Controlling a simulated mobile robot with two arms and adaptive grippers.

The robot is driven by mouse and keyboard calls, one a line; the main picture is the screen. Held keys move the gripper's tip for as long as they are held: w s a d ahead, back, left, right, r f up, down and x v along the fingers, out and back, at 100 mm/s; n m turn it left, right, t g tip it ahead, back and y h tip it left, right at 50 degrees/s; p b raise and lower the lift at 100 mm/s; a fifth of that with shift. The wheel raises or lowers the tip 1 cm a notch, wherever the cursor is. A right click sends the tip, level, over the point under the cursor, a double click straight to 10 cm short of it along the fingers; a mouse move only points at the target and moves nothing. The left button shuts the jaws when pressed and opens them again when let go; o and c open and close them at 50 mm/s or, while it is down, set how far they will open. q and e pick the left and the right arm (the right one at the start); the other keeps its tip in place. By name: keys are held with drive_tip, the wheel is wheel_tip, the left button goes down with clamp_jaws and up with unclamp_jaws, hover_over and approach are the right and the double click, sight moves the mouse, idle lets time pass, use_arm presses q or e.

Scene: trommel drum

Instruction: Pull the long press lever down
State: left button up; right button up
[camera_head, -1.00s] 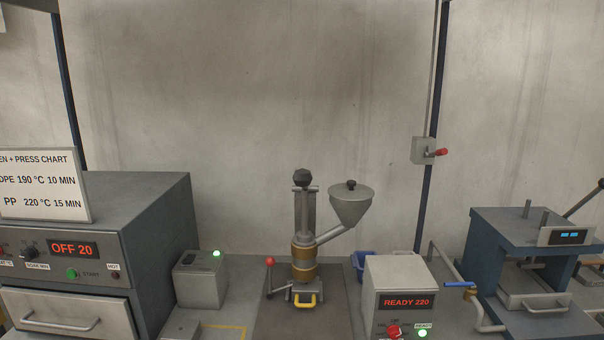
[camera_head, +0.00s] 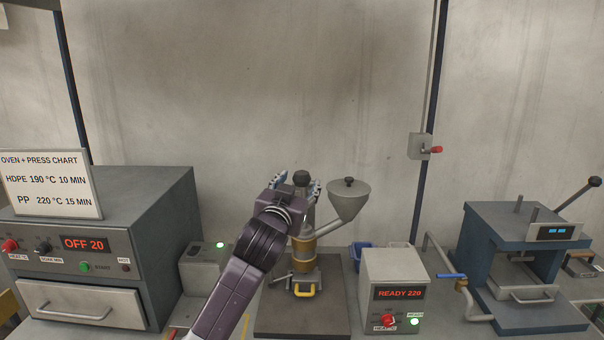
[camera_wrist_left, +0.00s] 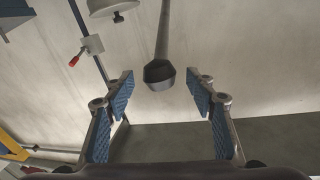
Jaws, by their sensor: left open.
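The long press lever (camera_head: 302,178) has a dark knob and belongs to the upright press in the middle of the bench. In the left wrist view its grey rod ends in the dark knob (camera_wrist_left: 159,73). My left gripper (camera_head: 298,184) is open at the knob's height. In the left wrist view its blue-padded fingers (camera_wrist_left: 162,88) stand on either side of the knob line, with clear gaps and no visible contact. How deep the knob sits between the fingers is hard to tell. My arm hides part of the press's left side.
A grey hopper (camera_head: 348,200) juts out right of the lever. An oven (camera_head: 110,245) stands at left. A control box (camera_head: 394,280) reading READY 220 and a blue press (camera_head: 525,260) stand at right. The wall behind is bare except for a red-handled switch (camera_head: 421,147).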

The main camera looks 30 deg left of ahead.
use_arm(q)
drive_tip(key=shift+p+x, duration=0.4)
drive_tip(key=shift+x, duration=0.7)
drive_tip(key=shift+w+a, duration=0.2)
drive_tip(key=shift+w, duration=0.45)
drive_tip(key=shift+c, duration=0.2)
clamp_jaws()
